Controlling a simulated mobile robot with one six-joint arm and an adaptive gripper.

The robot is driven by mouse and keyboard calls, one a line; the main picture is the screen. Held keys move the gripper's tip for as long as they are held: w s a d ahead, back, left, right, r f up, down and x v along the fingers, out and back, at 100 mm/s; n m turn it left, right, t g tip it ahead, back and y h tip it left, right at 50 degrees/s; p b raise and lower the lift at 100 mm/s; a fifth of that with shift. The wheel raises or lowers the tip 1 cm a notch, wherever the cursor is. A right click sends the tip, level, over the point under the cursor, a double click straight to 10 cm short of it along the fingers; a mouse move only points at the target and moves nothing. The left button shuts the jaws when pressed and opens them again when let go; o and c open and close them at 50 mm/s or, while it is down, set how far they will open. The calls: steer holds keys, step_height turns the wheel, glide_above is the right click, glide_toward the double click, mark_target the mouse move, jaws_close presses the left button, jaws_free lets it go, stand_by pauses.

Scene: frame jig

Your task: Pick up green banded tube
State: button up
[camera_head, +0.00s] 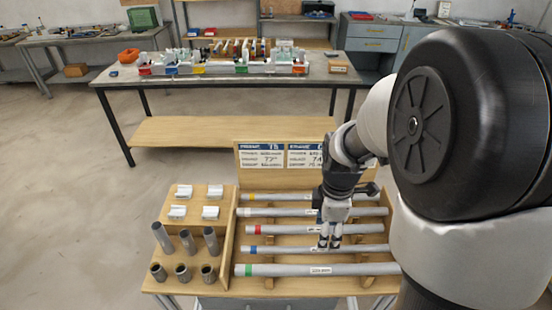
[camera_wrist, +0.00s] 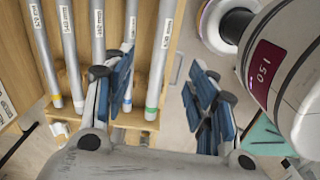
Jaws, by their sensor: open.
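The green banded tube (camera_head: 290,270) is a long grey tube, the nearest of several lying in the wooden rack. Its green band (camera_head: 249,270) is at its left end, and a white label sits near its middle. My gripper (camera_head: 330,246) is open and points down; its fingertips appear in front of the blue banded tube (camera_head: 285,250). In the wrist view, the green banded tube (camera_wrist: 162,52) runs between the spread fingers of my gripper (camera_wrist: 162,95), closer to the left finger. I cannot tell how high the fingertips are above it.
The red banded tube (camera_head: 290,229) and yellow banded tube (camera_head: 285,197) lie farther back in the rack. Left of them stand several short dark cylinders (camera_head: 187,242) and white blocks (camera_head: 212,190). A sign board (camera_head: 262,157) rises behind. Floor is clear at left.

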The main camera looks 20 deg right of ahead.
steer(key=n+b, duration=0.1)
steer(key=b, duration=0.3)
glide_above(321, 268)
step_height(321, 268, down, 14)
steer(key=shift+w+r, duration=0.15)
steer(key=shift+r, duration=0.1)
steer(key=shift+f+b, duration=1.35)
steer(key=shift+f, duration=1.35)
steer(key=shift+r, duration=0.1)
jaws_close()
